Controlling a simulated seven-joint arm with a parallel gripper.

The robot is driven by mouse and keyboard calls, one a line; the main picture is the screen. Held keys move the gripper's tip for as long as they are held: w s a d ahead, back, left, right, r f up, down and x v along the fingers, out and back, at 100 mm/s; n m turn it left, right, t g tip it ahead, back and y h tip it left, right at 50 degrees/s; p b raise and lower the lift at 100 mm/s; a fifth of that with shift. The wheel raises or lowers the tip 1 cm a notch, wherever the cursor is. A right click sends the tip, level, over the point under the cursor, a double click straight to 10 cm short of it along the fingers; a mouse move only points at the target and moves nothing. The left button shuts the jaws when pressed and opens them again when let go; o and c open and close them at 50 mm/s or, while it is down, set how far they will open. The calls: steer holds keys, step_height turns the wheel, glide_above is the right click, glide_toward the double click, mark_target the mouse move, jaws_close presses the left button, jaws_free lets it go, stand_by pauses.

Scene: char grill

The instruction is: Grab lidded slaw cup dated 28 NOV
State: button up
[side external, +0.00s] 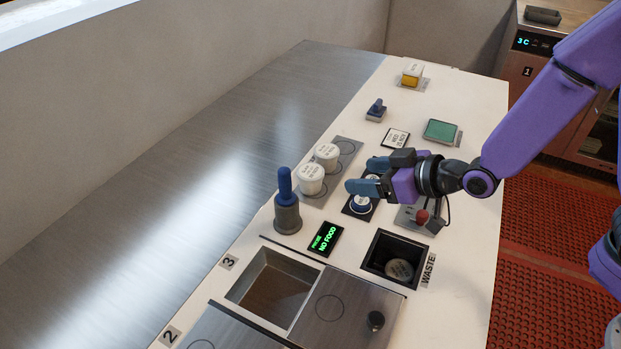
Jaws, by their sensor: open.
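Two white lidded cups stand upright on a grey mat with ring marks (346,146). The nearer cup (311,181) and the farther cup (327,156) both have dark print on their lids, too small to read, so I cannot tell which is dated 28 NOV. Another white-lidded round item (401,270) lies inside the waste bin; its print is also unreadable. My gripper (362,176) is open and empty, its blue fingers pointing left. In the picture it is just right of the two cups, above a dark holder with round blue-and-white items, and appears apart from the cups.
A blue-handled grey tool (287,205) stands left of the nearer cup. The waste bin (372,262), an open well (267,285), a red-knobbed lever (422,217), a stamp (376,111) and a green pad (441,132) surround the area.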

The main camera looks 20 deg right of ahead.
mark_target(310, 171)
steer(key=x, duration=1.1)
steer(key=shift+w+a+f, duration=0.1)
steer(key=shift+w, duration=0.1)
steer(key=shift+r+x, duration=0.15)
steer(key=shift+x, duration=1.25)
steer(key=shift+r+x, duration=0.15)
steer(key=shift+x, duration=1.3)
steer(key=shift+w+a, duration=0.1)
steer(key=shift+a, duration=0.05)
steer(key=c, duration=0.7)
steer(key=shift+r, duration=0.1)
